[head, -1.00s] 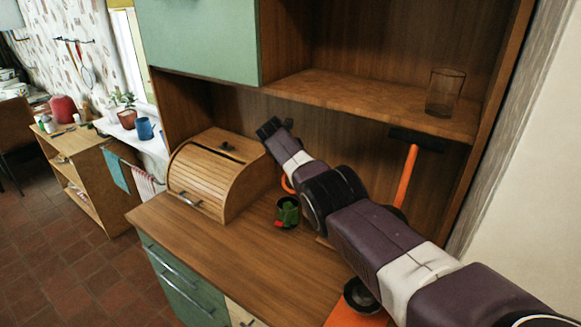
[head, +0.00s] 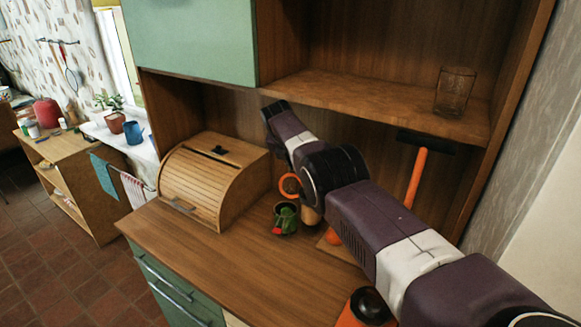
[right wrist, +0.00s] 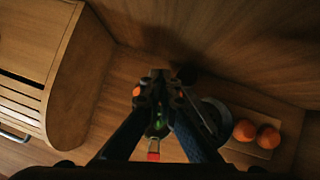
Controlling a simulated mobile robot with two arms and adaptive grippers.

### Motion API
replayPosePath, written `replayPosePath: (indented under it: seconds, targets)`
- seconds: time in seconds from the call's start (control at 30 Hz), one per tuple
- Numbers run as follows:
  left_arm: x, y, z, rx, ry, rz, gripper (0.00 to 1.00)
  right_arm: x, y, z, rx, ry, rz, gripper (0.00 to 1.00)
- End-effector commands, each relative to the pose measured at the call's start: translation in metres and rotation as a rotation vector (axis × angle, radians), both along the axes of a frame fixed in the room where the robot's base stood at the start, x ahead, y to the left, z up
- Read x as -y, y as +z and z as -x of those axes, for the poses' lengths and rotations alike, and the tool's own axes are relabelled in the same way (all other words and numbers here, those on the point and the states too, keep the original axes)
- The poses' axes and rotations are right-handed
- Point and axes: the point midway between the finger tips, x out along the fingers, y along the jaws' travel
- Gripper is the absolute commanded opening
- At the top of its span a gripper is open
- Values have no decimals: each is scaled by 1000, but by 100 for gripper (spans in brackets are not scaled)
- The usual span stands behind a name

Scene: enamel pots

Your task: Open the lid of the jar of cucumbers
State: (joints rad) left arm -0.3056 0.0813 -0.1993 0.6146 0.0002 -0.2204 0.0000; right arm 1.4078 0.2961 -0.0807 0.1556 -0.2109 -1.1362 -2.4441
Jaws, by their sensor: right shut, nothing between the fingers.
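A small dark container with green contents and red bits (head: 286,218) stands on the wooden counter right of the roll-top bread box. It could be the cucumber jar; I cannot make out a lid. In the right wrist view its green and red parts (right wrist: 154,148) show partly behind my fingers. My right gripper (head: 274,110) is raised above and behind it, near the cabinet's back panel, apart from it. In the right wrist view the gripper (right wrist: 158,82) is shut and empty. My left gripper is not in view.
The bread box (head: 213,180) stands left on the counter. Oranges (right wrist: 257,134) lie on a board at right, beside a dark round rim (right wrist: 217,112). A shelf with a glass (head: 455,92) overhangs the counter.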

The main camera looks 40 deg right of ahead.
Motion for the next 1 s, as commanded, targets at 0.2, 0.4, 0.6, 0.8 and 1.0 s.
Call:
replayPosePath:
  seconds: [0.2,0.4,0.6,0.8,1.0]
  targets:
    - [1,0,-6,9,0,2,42,-1,3,0,2,-1,1,0]
    - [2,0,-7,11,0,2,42,-4,9,3,1,0,2,0]
    - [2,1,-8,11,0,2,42,-12,9,9,1,-1,2,0]
    - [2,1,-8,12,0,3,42,-23,9,18,0,1,0,0]
    - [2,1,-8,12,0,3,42,-37,10,29,2,1,1,0]
